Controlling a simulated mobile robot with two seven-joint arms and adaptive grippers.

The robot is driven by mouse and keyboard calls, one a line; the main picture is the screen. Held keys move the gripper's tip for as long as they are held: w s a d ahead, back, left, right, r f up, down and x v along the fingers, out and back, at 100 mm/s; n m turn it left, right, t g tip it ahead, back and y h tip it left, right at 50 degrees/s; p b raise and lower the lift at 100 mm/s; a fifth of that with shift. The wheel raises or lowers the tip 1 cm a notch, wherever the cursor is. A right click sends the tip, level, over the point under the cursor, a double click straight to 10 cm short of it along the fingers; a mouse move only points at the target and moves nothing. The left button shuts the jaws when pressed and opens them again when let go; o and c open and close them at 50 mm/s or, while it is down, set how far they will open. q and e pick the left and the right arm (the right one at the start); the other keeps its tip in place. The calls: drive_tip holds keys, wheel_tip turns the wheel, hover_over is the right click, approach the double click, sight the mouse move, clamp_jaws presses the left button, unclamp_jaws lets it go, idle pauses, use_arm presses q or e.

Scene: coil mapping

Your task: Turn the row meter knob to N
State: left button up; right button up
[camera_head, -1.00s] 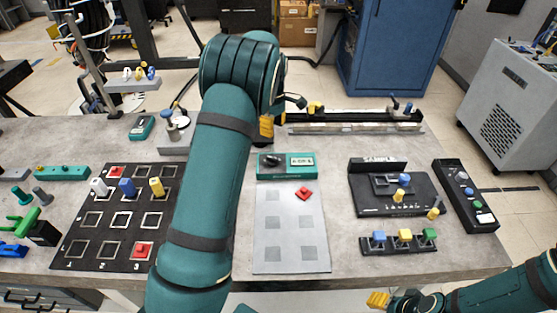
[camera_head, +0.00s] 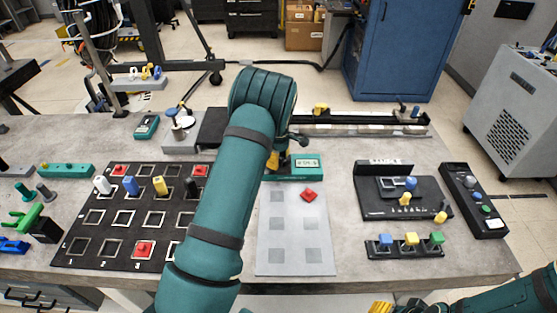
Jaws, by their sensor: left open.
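The row meter (camera_head: 297,175) is a green box with a small lit display (camera_head: 307,163) at its right, standing at the top edge of a light grey board. Its knob, at the box's left, is hidden behind my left gripper and forearm. My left gripper (camera_head: 279,158), with yellow fingertips, is open and low over the knob end of the meter. I cannot tell whether it touches the knob. My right gripper (camera_head: 381,307) shows only its yellow fingertips at the bottom edge, far from the meter.
A red piece (camera_head: 309,195) lies on the grey board (camera_head: 297,258). A black grid board (camera_head: 80,248) with coloured pegs is at the left. A black panel (camera_head: 375,208) with knobs and a narrow black box (camera_head: 470,200) stand at the right. A rail runs behind.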

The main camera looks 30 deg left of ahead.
use_arm(q)
drive_tip(key=shift+f, duration=0.1)
clamp_jaws()
drive_tip(key=shift+m, duration=0.4)
drive_tip(key=m, duration=0.3)
drive_tip(key=shift+s, duration=0.15)
drive_tip(key=m, duration=0.8)
drive_tip(key=shift+s+a+m+b, duration=0.1)
drive_tip(key=shift+m+b, duration=0.2)
drive_tip(key=shift+b, duration=0.05)
drive_tip(key=shift+m, duration=1.9)
